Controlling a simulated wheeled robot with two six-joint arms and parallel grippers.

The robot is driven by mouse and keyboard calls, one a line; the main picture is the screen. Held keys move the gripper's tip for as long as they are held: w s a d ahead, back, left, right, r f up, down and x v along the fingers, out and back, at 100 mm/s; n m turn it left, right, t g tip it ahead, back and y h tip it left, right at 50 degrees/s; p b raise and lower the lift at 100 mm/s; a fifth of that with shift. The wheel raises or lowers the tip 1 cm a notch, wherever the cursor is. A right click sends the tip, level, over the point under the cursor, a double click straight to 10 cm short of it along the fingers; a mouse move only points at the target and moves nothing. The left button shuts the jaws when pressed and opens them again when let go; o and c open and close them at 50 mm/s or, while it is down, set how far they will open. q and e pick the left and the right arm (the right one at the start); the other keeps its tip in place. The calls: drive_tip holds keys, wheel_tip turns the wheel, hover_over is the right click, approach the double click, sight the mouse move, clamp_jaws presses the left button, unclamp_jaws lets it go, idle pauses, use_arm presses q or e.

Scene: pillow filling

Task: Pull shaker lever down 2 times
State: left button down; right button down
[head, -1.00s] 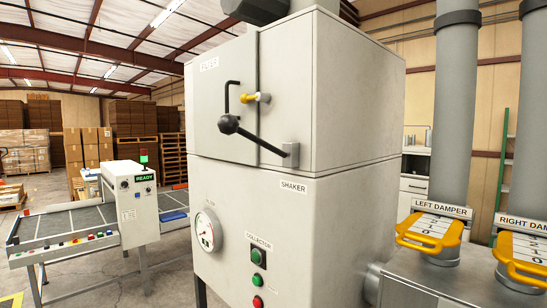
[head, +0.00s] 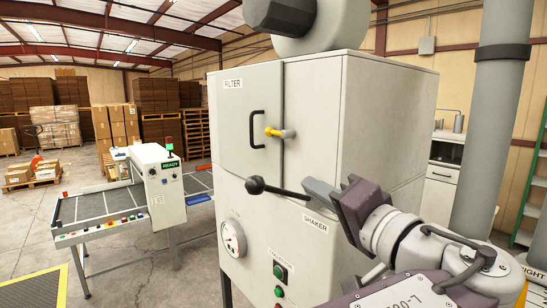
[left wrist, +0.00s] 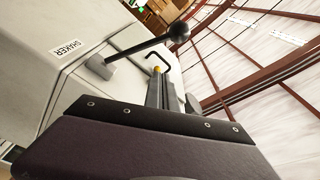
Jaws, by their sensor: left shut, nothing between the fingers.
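The shaker lever (head: 280,190) has a black rod and a round ball knob (head: 255,185). It sticks out to the left from the front of the pale grey filter cabinet, above the SHAKER label (head: 315,224). My left gripper (head: 318,188) is shut and empty, beside the right end of the rod and apart from the knob. It hides the lever's pivot in the head view. In the left wrist view the lever (left wrist: 143,47), its knob and its grey pivot block (left wrist: 100,67) show beyond my gripper's fingers (left wrist: 161,90). My right gripper is in neither view.
The cabinet door has a black handle (head: 257,129) and a yellow latch (head: 278,132). A gauge (head: 232,238) and a green collector button (head: 280,272) sit lower on the front. A grey duct (head: 490,130) stands at the right.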

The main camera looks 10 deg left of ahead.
use_arm(q)
drive_tip(key=shift+s+r+n+y, duration=0.35)
drive_tip(key=shift+s+r, duration=0.25)
drive_tip(key=shift+r, duration=0.35)
drive_tip(key=r+p, duration=0.1)
drive_tip(key=p, duration=0.3)
hover_over(283, 191)
drive_tip(key=s, duration=0.1)
drive_tip(key=s+f, duration=0.1)
drive_tip(key=s+a+f, duration=0.1)
drive_tip(key=s, duration=0.1)
drive_tip(key=shift+a+f, duration=0.1)
drive_tip(key=shift+f, duration=0.05)
drive_tip(key=shift+w+f, duration=0.1)
